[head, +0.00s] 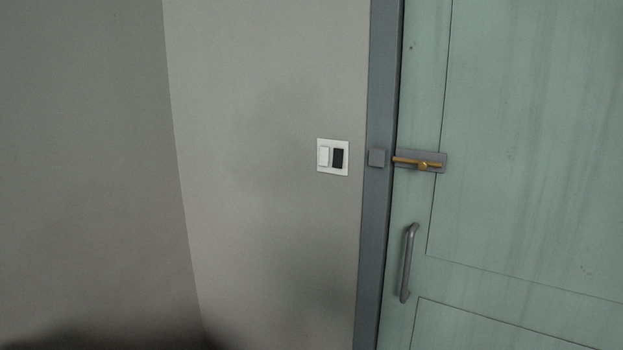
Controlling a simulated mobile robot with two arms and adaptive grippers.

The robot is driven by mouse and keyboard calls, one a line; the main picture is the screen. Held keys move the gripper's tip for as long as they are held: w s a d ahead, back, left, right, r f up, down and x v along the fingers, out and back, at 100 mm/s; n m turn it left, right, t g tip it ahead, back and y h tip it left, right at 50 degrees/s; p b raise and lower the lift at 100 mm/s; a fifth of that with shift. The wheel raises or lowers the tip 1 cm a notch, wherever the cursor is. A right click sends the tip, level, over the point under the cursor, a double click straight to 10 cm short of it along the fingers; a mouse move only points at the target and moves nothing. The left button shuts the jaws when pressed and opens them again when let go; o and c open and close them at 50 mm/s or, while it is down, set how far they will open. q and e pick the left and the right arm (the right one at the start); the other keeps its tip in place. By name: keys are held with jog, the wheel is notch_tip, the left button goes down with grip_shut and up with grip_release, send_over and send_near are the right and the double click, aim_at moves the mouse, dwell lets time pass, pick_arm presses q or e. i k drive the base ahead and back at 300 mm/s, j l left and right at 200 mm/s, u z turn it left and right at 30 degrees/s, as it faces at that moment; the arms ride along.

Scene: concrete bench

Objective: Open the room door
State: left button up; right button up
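The room door (520,130) is pale green with panels and fills the right side of the head view. It looks closed against the blue-grey frame (374,240). A brass sliding bolt (423,164) sits on a grey plate on the door near its left edge. Its left tip ends near the grey catch block (377,157) on the frame; I cannot tell whether it is inside it. A grey vertical pull handle (409,263) is below the bolt. Neither of my grippers is in view.
A white switch plate (333,157) with one white and one black rocker is on the grey wall (270,220) left of the frame. A wall corner runs down further left. Dark shadows lie at the bottom left. No obstacle shows before the door.

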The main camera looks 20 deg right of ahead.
aim_at(515, 243)
jog(key=z, duration=1.9)
jog(key=u, duration=0.3)
